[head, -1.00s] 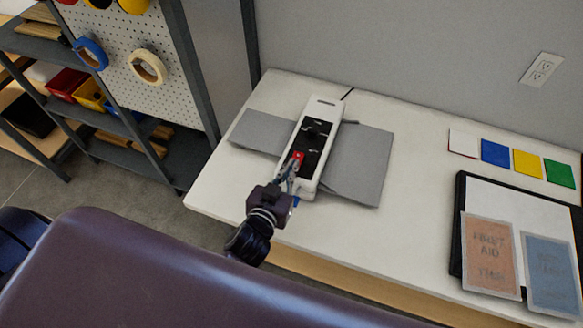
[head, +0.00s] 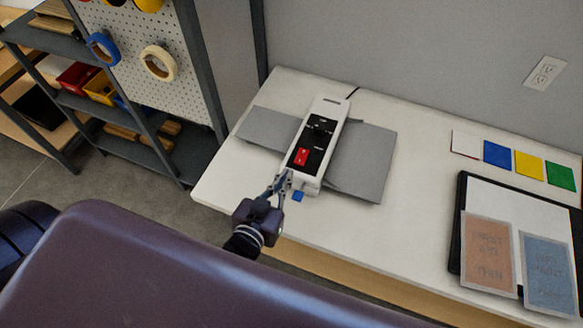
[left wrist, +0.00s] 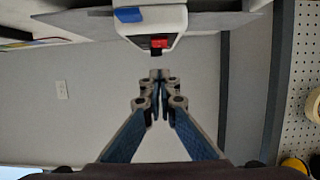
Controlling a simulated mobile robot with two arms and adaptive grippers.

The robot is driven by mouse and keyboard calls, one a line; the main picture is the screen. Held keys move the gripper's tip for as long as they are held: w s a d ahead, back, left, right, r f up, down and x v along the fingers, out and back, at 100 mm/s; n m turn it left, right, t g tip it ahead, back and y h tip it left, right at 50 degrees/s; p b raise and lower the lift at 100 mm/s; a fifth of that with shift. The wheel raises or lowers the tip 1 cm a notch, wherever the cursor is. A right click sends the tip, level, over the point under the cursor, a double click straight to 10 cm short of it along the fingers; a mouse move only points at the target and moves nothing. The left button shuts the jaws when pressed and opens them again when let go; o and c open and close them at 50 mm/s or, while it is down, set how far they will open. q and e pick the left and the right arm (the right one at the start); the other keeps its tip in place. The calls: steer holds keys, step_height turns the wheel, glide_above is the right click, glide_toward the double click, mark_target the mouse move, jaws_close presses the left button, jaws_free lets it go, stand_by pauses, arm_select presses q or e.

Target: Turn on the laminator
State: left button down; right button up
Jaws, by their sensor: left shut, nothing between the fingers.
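The laminator (head: 328,112) is a long white machine with a black top panel, lying on the white table. A red switch (head: 301,157) sits at the near end of its panel; it also shows in the left wrist view (left wrist: 159,43). A blue tab (head: 298,196) is at the laminator's near end. My left gripper (head: 285,178) is shut and empty, just off the near left corner of the laminator. In the left wrist view its fingertips (left wrist: 160,76) point toward the laminator's end, apart from the switch. My right gripper is not in view.
Grey trays (head: 361,160) stick out on both sides of the laminator. At the right lie coloured cards (head: 497,153) and a black-edged board (head: 464,196) with two laminated sheets. A shelf rack (head: 130,148) stands at the left. The table's front middle is clear.

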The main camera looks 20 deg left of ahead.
arm_select(q)
steer(key=v, duration=0.2)
steer(key=shift+s, duration=0.35)
steer(key=shift+f, duration=0.1)
